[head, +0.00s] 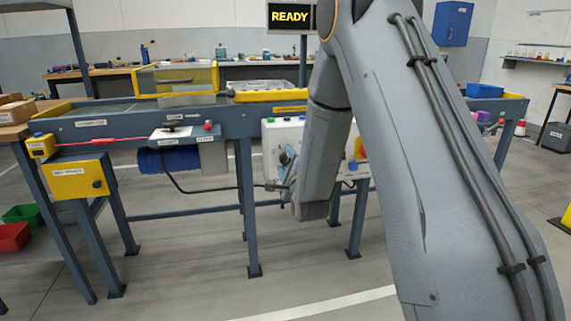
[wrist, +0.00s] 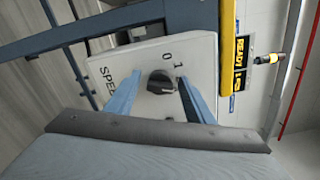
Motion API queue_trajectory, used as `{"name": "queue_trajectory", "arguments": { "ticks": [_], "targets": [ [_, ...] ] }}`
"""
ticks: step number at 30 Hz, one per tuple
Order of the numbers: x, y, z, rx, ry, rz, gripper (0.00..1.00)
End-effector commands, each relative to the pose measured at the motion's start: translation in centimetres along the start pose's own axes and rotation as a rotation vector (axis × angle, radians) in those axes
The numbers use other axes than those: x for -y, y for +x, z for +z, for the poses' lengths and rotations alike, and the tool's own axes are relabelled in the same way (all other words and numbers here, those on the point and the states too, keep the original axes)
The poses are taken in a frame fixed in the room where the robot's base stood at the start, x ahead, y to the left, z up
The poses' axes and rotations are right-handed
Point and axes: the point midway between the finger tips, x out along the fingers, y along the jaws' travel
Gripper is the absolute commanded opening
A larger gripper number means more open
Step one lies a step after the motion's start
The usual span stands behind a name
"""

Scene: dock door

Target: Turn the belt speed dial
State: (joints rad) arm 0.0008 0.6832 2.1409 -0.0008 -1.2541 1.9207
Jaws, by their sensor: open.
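The belt speed dial (wrist: 161,83) is a round black knob on a white panel (wrist: 207,52), with "0", "1" and partly hidden "SPEED" lettering, in the wrist view. My gripper (wrist: 158,80) is open, with one blue finger on either side of the knob as the picture shows it. I cannot tell whether the fingers touch the knob or are still in front of it. In the head view, the white control box (head: 270,135) under the conveyor is partly covered by my arm. My gripper and the dial cannot be made out clearly there.
The blue conveyor frame (head: 225,122) runs above the control box, with its legs on the floor. A black cable (head: 215,190) hangs beside it. A READY sign (head: 289,16) is lit above. A yellow box (head: 80,181) is at left. The floor in front is clear.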

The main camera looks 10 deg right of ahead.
Motion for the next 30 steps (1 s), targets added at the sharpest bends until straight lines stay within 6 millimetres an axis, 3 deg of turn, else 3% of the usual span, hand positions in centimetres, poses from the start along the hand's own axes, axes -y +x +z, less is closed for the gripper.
{"name": "queue_trajectory", "arguments": {
  "ticks": [8, 15, 30],
  "targets": [
    [-0.01, 0.15, 0.0, 0.0, 0.0, 0.001, 0.48],
    [-0.01, 0.14, 0.01, 0.0, -0.001, 0.001, 0.08],
    [0.01, 0.07, 0.04, 0.0, -0.132, 0.002, 0.07]
  ]
}}
